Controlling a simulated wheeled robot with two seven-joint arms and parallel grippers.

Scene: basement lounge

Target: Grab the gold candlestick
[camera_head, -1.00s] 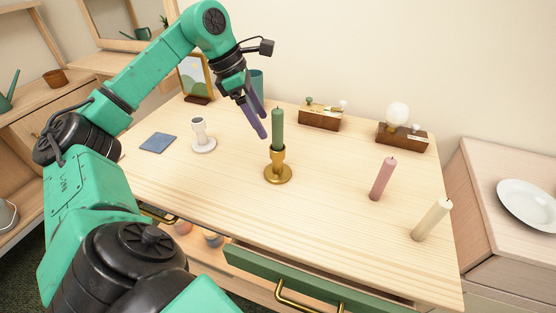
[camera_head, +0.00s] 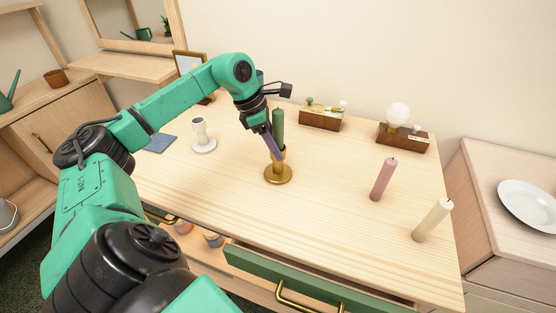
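The gold candlestick (camera_head: 279,174) stands upright on the light wooden table, with a dark green candle (camera_head: 278,125) in its top. My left gripper (camera_head: 276,152) is at the candlestick's upper part, coming down from the left. One purple finger crosses in front of the cup's left side. The other finger is mostly hidden behind the candle, so I cannot tell whether they grip it. My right gripper is out of view.
A white candle holder (camera_head: 204,143) and blue square (camera_head: 160,143) lie left. A pink candle (camera_head: 383,179) and cream candle (camera_head: 432,219) stand right. Wooden boxes (camera_head: 320,119) are behind. A green-fronted drawer (camera_head: 300,277) is open in front.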

